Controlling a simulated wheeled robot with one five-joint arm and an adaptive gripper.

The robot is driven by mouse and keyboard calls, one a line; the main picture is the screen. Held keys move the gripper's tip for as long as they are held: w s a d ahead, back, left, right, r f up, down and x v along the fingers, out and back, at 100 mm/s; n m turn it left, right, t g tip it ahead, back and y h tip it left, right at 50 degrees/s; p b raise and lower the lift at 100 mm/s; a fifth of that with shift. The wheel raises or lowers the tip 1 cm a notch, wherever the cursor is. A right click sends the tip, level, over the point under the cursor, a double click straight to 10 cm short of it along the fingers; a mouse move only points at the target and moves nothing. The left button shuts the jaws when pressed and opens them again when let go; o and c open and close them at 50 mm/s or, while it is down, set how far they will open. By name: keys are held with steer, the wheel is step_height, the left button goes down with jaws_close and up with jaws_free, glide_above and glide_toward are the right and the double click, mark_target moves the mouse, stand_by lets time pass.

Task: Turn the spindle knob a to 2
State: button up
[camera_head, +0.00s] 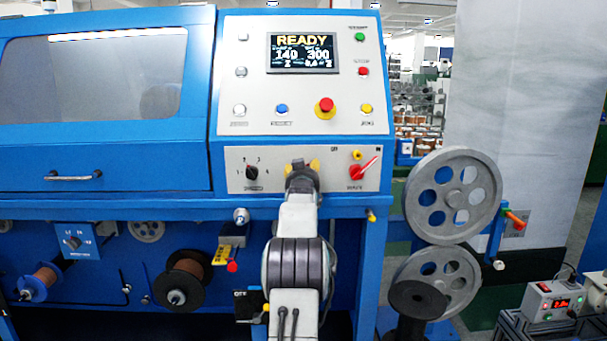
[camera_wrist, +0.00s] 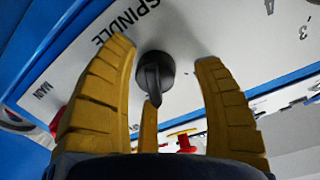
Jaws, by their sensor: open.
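A round black knob (camera_wrist: 153,72) with a raised grip ridge sits on the white panel, beside printed "SPINDLE" lettering, in the wrist view. My gripper (camera_wrist: 165,55) is open, its two yellow fingers on either side of the knob, with visible gaps to both. The ridge runs toward the bottom of that view; I cannot read a number at its tip. In the head view my gripper (camera_head: 300,167) is in front of the lower panel strip and hides this knob. Another black knob (camera_head: 252,172), with small numbers around it, is to its left.
A red switch (camera_head: 355,173) marked OFF and ON is right of my gripper. Above are the READY screen (camera_head: 317,53) and a red mushroom button (camera_head: 325,104) on a yellow base. Spoked pulleys (camera_head: 452,195) stand at the right. A blue lamp-lit machine cover (camera_head: 95,100) fills the left.

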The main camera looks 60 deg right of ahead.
steer(key=shift+s+a, duration=0.1)
steer(key=shift+s, duration=0.05)
steer(key=v, duration=1.1)
steer(key=shift+a, duration=0.3)
steer(key=shift+s, duration=0.15)
stand_by(0.3)
steer(key=shift+w+d+f+n+h+p, duration=0.15)
steer(key=shift+w+d+n+p, duration=0.8)
steer(key=shift+d, duration=0.8)
steer(key=shift+w+d+f+n+h+p, duration=0.1)
steer(key=shift+w+d+f+n+p, duration=0.1)
steer(key=shift+w+d+n+p, duration=1.2)
steer(key=shift+w+d+f+n+h+p, duration=0.2)
steer(key=shift+w+d+p, duration=0.45)
steer(key=shift+d, duration=1.45)
steer(key=shift+s, duration=0.15)
